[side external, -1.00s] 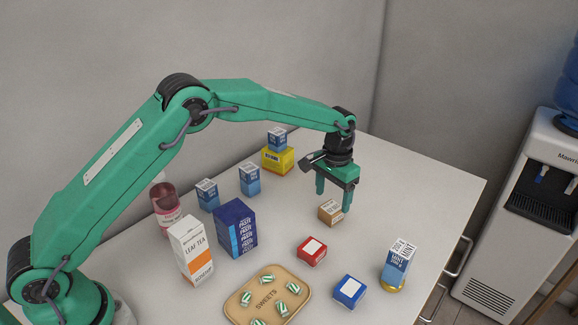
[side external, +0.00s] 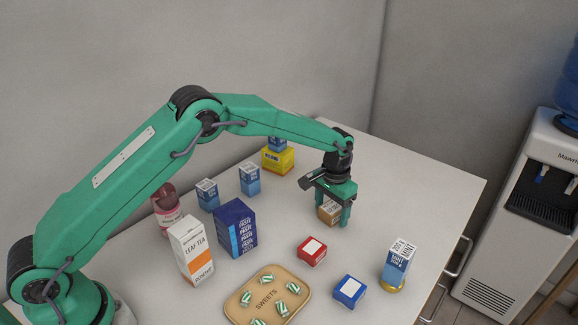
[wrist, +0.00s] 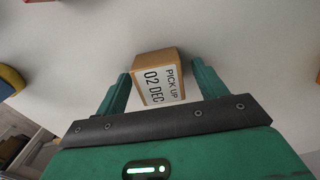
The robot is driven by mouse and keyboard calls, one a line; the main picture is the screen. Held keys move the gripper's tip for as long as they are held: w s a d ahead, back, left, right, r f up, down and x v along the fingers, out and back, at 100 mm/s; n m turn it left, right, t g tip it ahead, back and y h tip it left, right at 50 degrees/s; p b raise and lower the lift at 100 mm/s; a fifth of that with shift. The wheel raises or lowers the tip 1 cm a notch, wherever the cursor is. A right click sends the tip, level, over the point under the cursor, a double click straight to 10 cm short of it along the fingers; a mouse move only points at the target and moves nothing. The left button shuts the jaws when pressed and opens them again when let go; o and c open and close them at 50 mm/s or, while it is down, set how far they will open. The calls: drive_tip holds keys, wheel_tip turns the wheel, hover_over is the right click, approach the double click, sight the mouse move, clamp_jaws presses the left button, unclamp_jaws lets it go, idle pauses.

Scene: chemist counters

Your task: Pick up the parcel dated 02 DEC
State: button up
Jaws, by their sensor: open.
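The parcel is a small brown box (wrist: 157,79) with a white label reading "PICK UP 02 DEC" in the wrist view. It stands on the white counter (side external: 400,175), and in the side view the brown box (side external: 327,213) is partly hidden by my gripper. My gripper (side external: 334,220) points down at the box with its green fingers low around it. In the wrist view the open fingers (wrist: 160,92) show on the left and right of the box, with a gap on the right side. I cannot tell whether either finger touches it.
A red box (side external: 312,250) and a blue box (side external: 349,291) lie nearer the camera. A mint carton (side external: 398,264) stands on a yellow round tin at right. A yellow box (side external: 278,161) stands behind. A sweets tray (side external: 235,309), leaf tea carton (side external: 192,251) and blue carton (side external: 236,228) are left.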

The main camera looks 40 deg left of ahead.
sight(332, 207)
drive_tip(key=shift+c, duration=0.4)
drive_tip(key=c, duration=1)
drive_tip(key=shift+r, duration=0.1)
drive_tip(key=shift+r, duration=0.5)
wheel_tip(332, 207, up, 3)
drive_tip(key=shift+r, duration=0.15)
drive_tip(key=s+d+r, duration=0.4)
drive_tip(key=s+d, duration=0.1)
drive_tip(key=s+d+r, duration=0.2)
drive_tip(key=s+d, duration=0.1)
drive_tip(key=shift+s+d+r, duration=0.1)
drive_tip(key=shift+s+r, duration=0.05)
drive_tip(key=shift+r, duration=0.1)
